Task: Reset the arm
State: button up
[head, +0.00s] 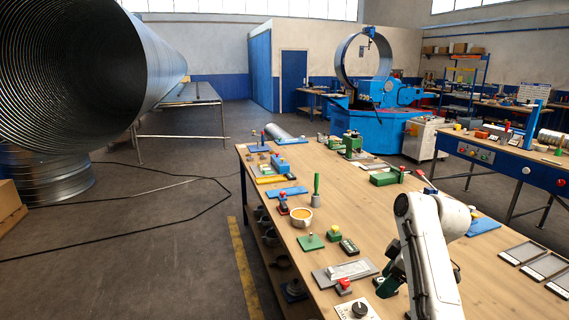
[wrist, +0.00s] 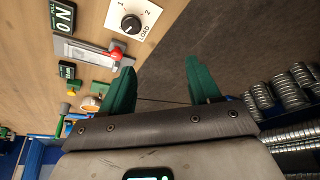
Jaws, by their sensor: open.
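My white arm reaches over the near right part of the wooden workbench (head: 290,215) in the head view. My gripper (wrist: 162,85) shows in the wrist view with its two green fingers spread wide apart. Nothing is between them, and dark floor shows through the gap. The fingers are by the bench's edge, with the left one in front of the bench top. In the head view the arm hides most of the gripper.
A LOAD dial plate (wrist: 132,22) and a red-knobbed grey plate (wrist: 95,50) lie near the left finger. A cup (head: 301,216) and a green-handled tool (head: 316,190) stand farther along the bench. Ringed metal parts (wrist: 285,90) are right of the gripper. Open floor (head: 180,240) lies left.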

jog(key=s+d+f+m+t+h, duration=0.15)
jog(key=s+f+m, duration=0.45)
jog(key=s+f, duration=0.9)
jog(key=s+r+m+t+h, duration=0.2)
jog(key=s+m, duration=0.4)
jog(key=s, duration=1.5)
jog(key=s+f+g+b, duration=0.2)
jog(key=s+f+b, duration=0.3)
jog(key=f, duration=0.3)
jog(key=s+d+f+g+b, duration=0.1)
jog(key=s+f+g+b, duration=0.1)
jog(key=s+f+b, duration=0.3)
notch_tip(320, 180, down, 3)
jog(key=shift+d+g, duration=0.15)
jog(key=shift+g, duration=0.2)
jog(key=shift+s+h, duration=0.1)
jog(key=shift+h, duration=0.15)
